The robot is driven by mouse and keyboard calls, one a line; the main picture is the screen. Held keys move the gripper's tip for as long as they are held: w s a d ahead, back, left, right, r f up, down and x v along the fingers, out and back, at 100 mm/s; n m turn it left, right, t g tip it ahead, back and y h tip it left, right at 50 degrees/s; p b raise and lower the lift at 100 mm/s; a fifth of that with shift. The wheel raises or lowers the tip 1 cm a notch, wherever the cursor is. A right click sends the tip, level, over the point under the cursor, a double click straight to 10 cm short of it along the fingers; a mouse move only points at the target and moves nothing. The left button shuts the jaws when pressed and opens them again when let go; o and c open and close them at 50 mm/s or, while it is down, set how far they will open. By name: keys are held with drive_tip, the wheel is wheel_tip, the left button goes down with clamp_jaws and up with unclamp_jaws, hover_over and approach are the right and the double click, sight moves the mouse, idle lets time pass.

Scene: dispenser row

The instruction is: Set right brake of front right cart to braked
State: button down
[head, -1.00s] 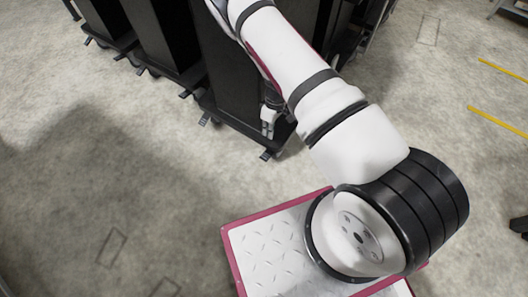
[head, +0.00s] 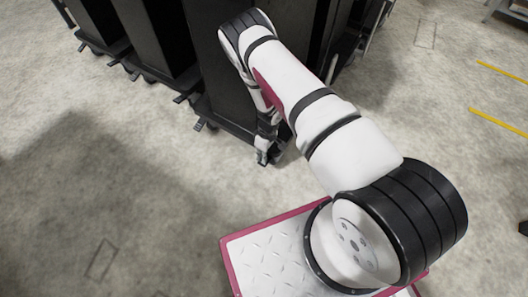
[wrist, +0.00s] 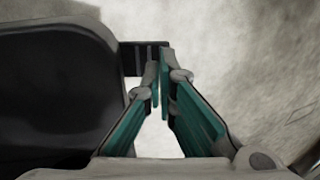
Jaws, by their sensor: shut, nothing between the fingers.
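The front right cart (head: 222,80) is a tall dark cabinet on a dark wheeled base. Its left brake pedal (head: 198,125) sticks out at the left front corner. Its right brake pedal is mostly hidden behind my gripper (head: 262,157) in the head view. In the wrist view the right brake pedal (wrist: 133,57) is a small ribbed black tab beside the dark cart base (wrist: 55,90). My gripper (wrist: 161,68) is shut and empty, with its teal-padded fingertips at the pedal's right end. I cannot tell whether they touch, nor the pedal's tilt.
More dark carts (head: 150,35) stand in a row to the left, with pedals at their bases. The concrete floor (head: 130,170) in front is clear. Yellow lines (head: 500,70) mark the floor at right. A grey rack edge (head: 508,10) shows at top right.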

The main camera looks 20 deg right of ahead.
sight(260, 164)
drive_tip(key=shift+f, duration=0.5)
drive_tip(key=shift+s+a+f+t+h, duration=0.3)
drive_tip(key=shift+f+t+h, duration=0.1)
drive_tip(key=shift+h, duration=0.2)
drive_tip(key=shift+s+a+f+b, duration=0.15)
drive_tip(key=shift+a+f+b, duration=0.1)
drive_tip(key=shift+f+b, duration=0.45)
drive_tip(key=shift+s+a+f+b, duration=0.1)
drive_tip(key=shift+a+f+b, duration=0.1)
drive_tip(key=shift+f+b, duration=0.4)
drive_tip(key=shift+r, duration=0.15)
drive_tip(key=shift+r+p, duration=0.55)
drive_tip(key=shift+r, duration=0.25)
wheel_tip(260, 164, up, 14)
drive_tip(key=s+a+p, duration=0.2)
drive_tip(key=a+p, duration=0.1)
drive_tip(key=p, duration=0.4)
drive_tip(key=shift+f, duration=0.25)
